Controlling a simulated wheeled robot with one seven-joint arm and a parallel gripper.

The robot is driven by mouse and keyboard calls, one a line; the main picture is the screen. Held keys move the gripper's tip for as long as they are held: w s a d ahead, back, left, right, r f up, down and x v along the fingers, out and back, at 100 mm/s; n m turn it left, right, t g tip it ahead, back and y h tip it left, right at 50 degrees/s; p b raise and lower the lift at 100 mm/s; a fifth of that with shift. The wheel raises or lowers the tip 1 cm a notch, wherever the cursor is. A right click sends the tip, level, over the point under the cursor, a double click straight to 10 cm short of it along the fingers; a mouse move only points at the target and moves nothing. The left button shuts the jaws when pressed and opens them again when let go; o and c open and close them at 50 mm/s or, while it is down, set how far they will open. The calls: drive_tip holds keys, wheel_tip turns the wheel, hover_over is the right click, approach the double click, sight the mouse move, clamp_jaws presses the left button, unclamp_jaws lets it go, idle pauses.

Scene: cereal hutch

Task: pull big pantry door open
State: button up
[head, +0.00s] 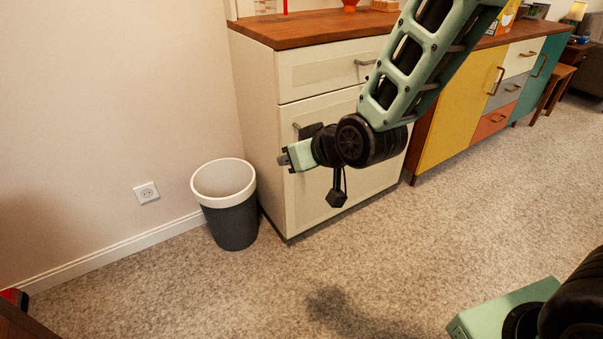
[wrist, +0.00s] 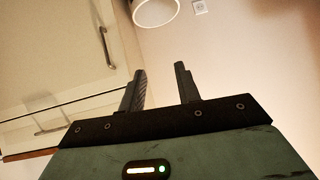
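The frames do not settle which door is the big pantry door. A closed cream door (head: 355,190) is on the near cabinet below a drawer, with a small handle (head: 297,126) at its upper left, partly hidden by my arm. In the wrist view, that door (wrist: 60,45) and its grey bar handle (wrist: 106,47) are at the left. A taller yellow door (head: 458,105) with a handle (head: 496,81) stands farther right, also closed. My gripper (head: 283,160) is in front of the cream door's left side. In the wrist view, my gripper (wrist: 161,72) is open and empty, right of the handle.
The cream drawer (head: 325,67) is shut above the cream door. A grey bin with a white rim (head: 224,161) stands on the floor against the cabinet's left side. Grey and orange drawers and a teal door (head: 540,75) are farther right. The carpet in front is clear.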

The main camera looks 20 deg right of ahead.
drive_tip(key=w+d+f+m+t+h+b, duration=0.1)
drive_tip(key=w+d+f+t+b, duration=0.35)
drive_tip(key=f+b, duration=0.4)
drive_tip(key=w+d+f+m+t+h+b, duration=0.1)
drive_tip(key=w+d+f+t+b, duration=0.4)
drive_tip(key=f+b, duration=0.35)
drive_tip(key=w+a+g+b, duration=0.1)
drive_tip(key=w+b, duration=0.3)
drive_tip(key=w, duration=1.3)
drive_tip(key=shift+a+f+b, duration=0.15)
drive_tip(key=shift+f+b, duration=0.05)
drive_tip(key=shift+b, duration=0.15)
drive_tip(key=shift+w, duration=0.1)
clamp_jaws()
